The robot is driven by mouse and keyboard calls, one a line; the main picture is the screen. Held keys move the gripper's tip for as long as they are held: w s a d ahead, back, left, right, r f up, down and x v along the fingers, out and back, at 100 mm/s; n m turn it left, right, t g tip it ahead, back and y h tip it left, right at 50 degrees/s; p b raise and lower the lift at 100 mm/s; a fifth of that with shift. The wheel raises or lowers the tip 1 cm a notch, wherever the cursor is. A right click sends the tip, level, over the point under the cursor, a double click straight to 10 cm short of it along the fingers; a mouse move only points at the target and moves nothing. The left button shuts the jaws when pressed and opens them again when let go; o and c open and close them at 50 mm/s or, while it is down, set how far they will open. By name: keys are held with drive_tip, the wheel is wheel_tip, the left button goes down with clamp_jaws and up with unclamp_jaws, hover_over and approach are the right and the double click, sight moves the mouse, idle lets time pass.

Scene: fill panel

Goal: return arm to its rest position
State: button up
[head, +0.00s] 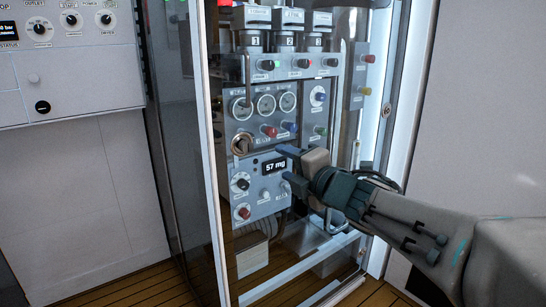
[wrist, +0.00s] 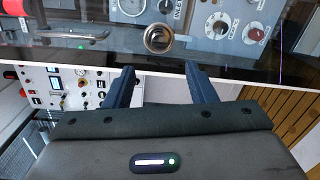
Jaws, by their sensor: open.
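My gripper (head: 287,166) is at the end of my arm, which reaches in from the right in the head view. Its two dark blue fingers stand apart with nothing between them. They are in front of the grey fill panel (head: 259,205), near a display reading 57 mg (head: 275,166). In the wrist view the open fingers of my gripper (wrist: 162,85) point toward the panel, with a round metal fitting (wrist: 158,38) beyond them. I cannot tell the exact gap between the fingers and the panel.
The panel carries gauges (head: 265,105), coloured knobs (head: 269,131) and a row of switches (head: 303,63). A cabinet frame post (head: 211,150) stands left of my gripper, and a white door edge (head: 397,120) stands right. Another control panel (head: 70,30) is at far left. Wooden floor (head: 130,292) lies below.

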drive_tip(key=s+d+r+m+g+h+p, duration=0.1)
drive_tip(key=s+d+r+m+h+p, duration=0.1)
drive_tip(key=d+m+h+p, duration=0.45)
drive_tip(key=s+d+r+m+g+h+p, duration=0.1)
drive_tip(key=s+d+r+m+h+p, duration=0.2)
drive_tip(key=m+p, duration=0.5)
drive_tip(key=s+m+g+p, duration=1)
drive_tip(key=s+m+p, duration=0.1)
drive_tip(key=s, duration=0.6)
drive_tip(key=shift+f+m, duration=0.4)
drive_tip(key=shift+m, duration=0.45)
drive_tip(key=shift+a+y, duration=0.1)
drive_tip(key=shift+y, duration=0.15)
